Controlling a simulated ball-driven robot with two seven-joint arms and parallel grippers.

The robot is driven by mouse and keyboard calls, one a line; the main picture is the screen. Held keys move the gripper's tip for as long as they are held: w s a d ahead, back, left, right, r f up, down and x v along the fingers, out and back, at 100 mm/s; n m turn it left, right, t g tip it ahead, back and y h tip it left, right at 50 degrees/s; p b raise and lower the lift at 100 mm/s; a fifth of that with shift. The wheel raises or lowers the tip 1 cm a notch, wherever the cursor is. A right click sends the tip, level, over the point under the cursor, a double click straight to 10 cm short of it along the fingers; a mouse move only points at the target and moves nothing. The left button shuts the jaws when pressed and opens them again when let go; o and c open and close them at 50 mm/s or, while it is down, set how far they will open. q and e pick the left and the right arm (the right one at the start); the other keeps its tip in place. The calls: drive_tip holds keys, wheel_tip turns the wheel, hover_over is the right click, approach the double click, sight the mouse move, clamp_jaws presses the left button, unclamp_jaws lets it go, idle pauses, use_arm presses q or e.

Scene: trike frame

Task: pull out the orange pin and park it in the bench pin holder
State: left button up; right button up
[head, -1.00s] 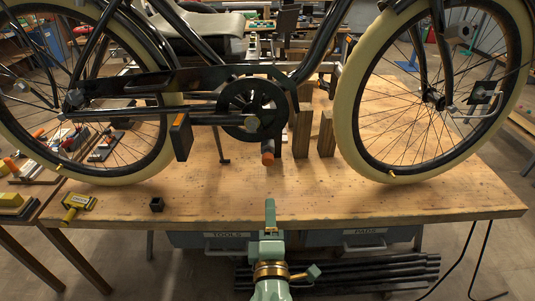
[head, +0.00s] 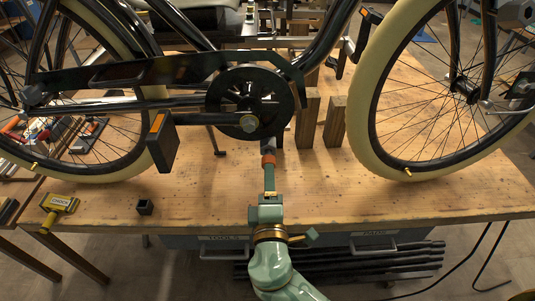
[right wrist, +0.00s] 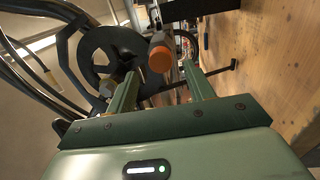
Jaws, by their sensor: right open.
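The orange pin (head: 268,160) sticks out toward me below the chainring of the trike frame (head: 250,100). Its round orange end (right wrist: 160,60) shows in the right wrist view, with a grey shank behind it. My right gripper (head: 269,172) is open, pointing at the pin's end from the front. In the right wrist view its two green fingers (right wrist: 160,70) stand one on each side of the orange end, apart from it. A small black square block with an opening, seemingly the pin holder (head: 145,207), stands on the bench at the left front. My left gripper is not in view.
A pedal (head: 163,142) hangs left of the pin. Wooden blocks (head: 307,120) stand behind it at the right. A yellow tool (head: 58,208) lies left of the holder. The wooden bench (head: 400,205) is clear along its front right.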

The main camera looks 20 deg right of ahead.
sight(268, 151)
drive_tip(key=x, duration=0.7)
drive_tip(key=shift+w+d+f, duration=0.1)
drive_tip(key=shift+w, duration=0.05)
drive_tip(key=shift+x, duration=0.95)
drive_tip(key=shift+b, duration=0.5)
drive_tip(key=c, duration=0.7)
drive_tip(key=o, duration=1.1)
drive_tip(key=shift+o, duration=0.2)
drive_tip(key=v, duration=1.6)
drive_tip(key=shift+b, duration=0.35)
